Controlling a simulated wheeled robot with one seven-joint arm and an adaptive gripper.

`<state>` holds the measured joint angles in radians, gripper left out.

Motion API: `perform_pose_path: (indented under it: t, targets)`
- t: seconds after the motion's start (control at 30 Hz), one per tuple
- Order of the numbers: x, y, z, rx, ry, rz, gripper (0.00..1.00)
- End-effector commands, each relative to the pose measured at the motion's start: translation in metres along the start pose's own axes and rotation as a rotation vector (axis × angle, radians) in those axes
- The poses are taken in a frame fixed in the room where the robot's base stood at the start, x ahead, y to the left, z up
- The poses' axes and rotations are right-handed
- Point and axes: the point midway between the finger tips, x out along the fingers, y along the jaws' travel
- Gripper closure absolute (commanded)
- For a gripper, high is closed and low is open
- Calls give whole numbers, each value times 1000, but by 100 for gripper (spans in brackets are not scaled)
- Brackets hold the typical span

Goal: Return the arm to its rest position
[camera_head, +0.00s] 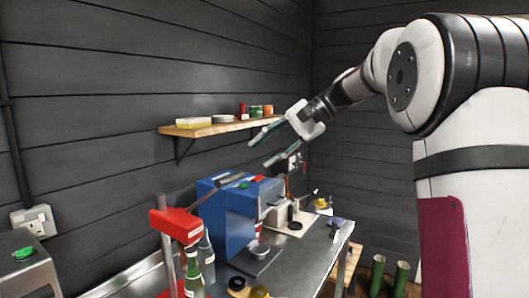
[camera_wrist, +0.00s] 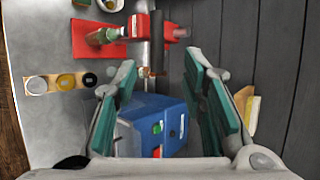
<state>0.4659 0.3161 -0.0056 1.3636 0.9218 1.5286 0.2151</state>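My gripper (camera_head: 266,144) is raised in the air above the bench, in front of the wall shelf in the head view. Its two green-padded fingers are spread apart. The wrist view shows the same open gripper (camera_wrist: 160,80) with nothing held between the fingers. A blue machine (camera_wrist: 168,118) lies below and between the fingers in that view. My arm reaches in from the right side of the head view.
The wooden shelf (camera_head: 213,129) holds several small items. Below stand the blue machine (camera_head: 222,222), a red press (camera_head: 178,226) and green bottles (camera_head: 194,272) on the metal bench (camera_head: 310,258). Green tubes (camera_head: 401,279) stand at the lower right. Dark plank walls close the corner.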

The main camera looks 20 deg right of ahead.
Motion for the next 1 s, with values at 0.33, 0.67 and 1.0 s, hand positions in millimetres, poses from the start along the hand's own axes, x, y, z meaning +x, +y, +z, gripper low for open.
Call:
perform_pose_path:
  t: [0.33,0.67,1.0]
  targets:
    - [3,1,10,-14,8,20,62]
    - [22,46,110,-203,126,268,62]
    - [24,144,201,-533,263,540,62]
